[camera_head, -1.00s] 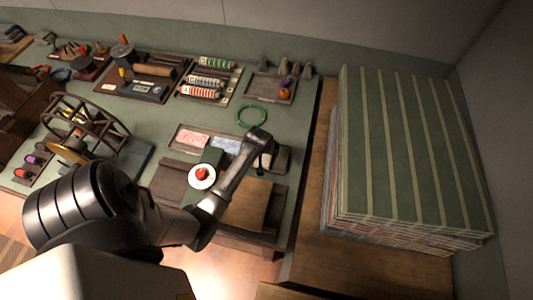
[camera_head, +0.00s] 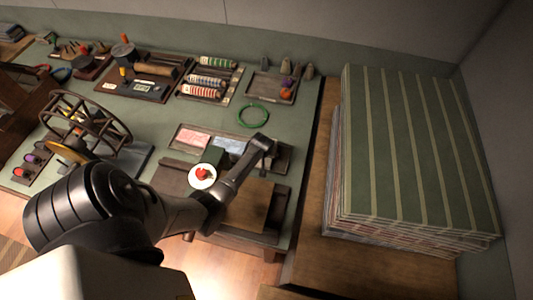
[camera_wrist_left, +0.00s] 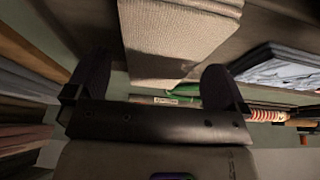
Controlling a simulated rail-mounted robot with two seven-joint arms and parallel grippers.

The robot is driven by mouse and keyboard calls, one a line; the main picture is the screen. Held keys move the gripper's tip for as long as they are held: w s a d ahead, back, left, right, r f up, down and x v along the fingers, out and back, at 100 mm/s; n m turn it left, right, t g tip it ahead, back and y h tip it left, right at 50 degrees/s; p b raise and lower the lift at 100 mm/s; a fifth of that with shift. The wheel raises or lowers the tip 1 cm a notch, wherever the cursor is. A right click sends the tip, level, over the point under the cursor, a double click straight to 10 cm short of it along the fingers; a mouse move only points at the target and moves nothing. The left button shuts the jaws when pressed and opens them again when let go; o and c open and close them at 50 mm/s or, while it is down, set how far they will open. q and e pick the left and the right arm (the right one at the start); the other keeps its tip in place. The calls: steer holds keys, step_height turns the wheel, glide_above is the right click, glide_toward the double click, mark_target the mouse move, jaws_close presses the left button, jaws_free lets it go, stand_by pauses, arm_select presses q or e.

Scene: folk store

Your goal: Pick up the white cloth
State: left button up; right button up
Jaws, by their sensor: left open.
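The white cloth (camera_wrist_left: 175,35) is an off-white, woven, folded piece at the top middle of the left wrist view. My left gripper (camera_wrist_left: 155,72) is open, with its two dark fingers on either side of the cloth's near end in that picture. I cannot tell whether they touch it. In the head view my left gripper (camera_head: 262,145) is over the right end of a wooden cloth tray (camera_head: 177,138) and hides most of what lies there. A pink cloth (camera_head: 193,137) and a pale blue cloth (camera_head: 228,147) lie in the same tray. My right gripper is not in view.
A tall stack of striped green fabric (camera_head: 405,150) stands right of the green-topped table. A green ring (camera_head: 252,115) lies behind the cloth tray. A round white item with a red top (camera_head: 202,175) sits near the forearm. Spool trays (camera_head: 205,85) are at the back.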

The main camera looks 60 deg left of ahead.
arm_select(q)
steer(key=shift+a+f, duration=0.1)
steer(key=shift+f, duration=0.2)
steer(key=shift+c, duration=0.4)
steer(key=c, duration=1)
